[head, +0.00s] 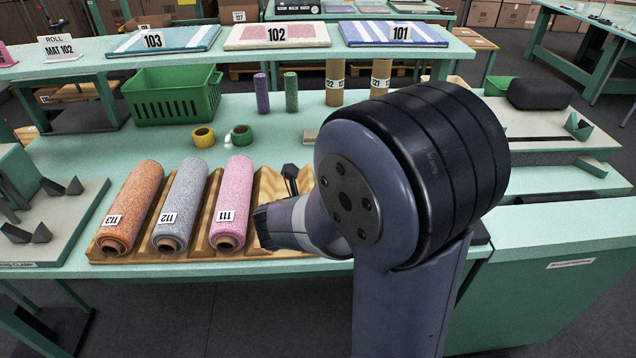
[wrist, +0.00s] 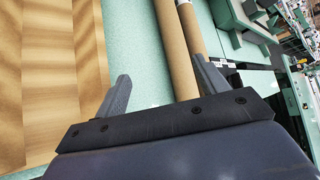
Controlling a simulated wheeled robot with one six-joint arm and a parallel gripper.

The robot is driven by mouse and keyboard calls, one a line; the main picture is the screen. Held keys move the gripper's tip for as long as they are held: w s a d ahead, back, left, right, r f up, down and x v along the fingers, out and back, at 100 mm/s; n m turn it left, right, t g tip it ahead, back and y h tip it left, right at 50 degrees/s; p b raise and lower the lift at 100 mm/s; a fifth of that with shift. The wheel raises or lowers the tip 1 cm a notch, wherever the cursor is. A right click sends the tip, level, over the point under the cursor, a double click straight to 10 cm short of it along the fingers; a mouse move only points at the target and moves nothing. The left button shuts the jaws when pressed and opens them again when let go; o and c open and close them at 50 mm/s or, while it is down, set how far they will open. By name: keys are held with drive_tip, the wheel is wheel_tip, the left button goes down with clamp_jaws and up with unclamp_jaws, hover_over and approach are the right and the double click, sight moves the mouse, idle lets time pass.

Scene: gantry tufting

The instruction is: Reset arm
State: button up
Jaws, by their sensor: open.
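My gripper shows in the wrist view (wrist: 163,90) with its two grey fingers spread apart and nothing between them. Below and beyond it lie a bare part of the green table (wrist: 135,45), a wooden rack (wrist: 50,80) at left and brown tubes (wrist: 178,45) at centre. In the head view my arm stands in front at centre right and hides part of the table. My gripper's end shows partly at the wooden rack's right side, beside the pink roll 111 (head: 233,200).
Grey roll 112 (head: 182,203) and orange roll 113 (head: 133,205) lie on the wooden rack (head: 205,200). A green basket (head: 173,98), tapes (head: 203,137), two small rolls (head: 262,95) and brown tubes (head: 335,85) stand behind. Mats 103 (head: 165,38), 102 (head: 276,35) and 101 (head: 392,33) lie on the shelf.

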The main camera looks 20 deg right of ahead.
drive_tip(key=x, duration=1)
drive_tip(key=shift+w+d+f, duration=0.1)
drive_tip(key=shift+d+f, duration=0.15)
wheel_tip(320, 180, up, 3)
drive_tip(key=shift+p, duration=1.2)
drive_tip(key=shift+r+p, duration=0.8)
drive_tip(key=shift+r, duration=0.15)
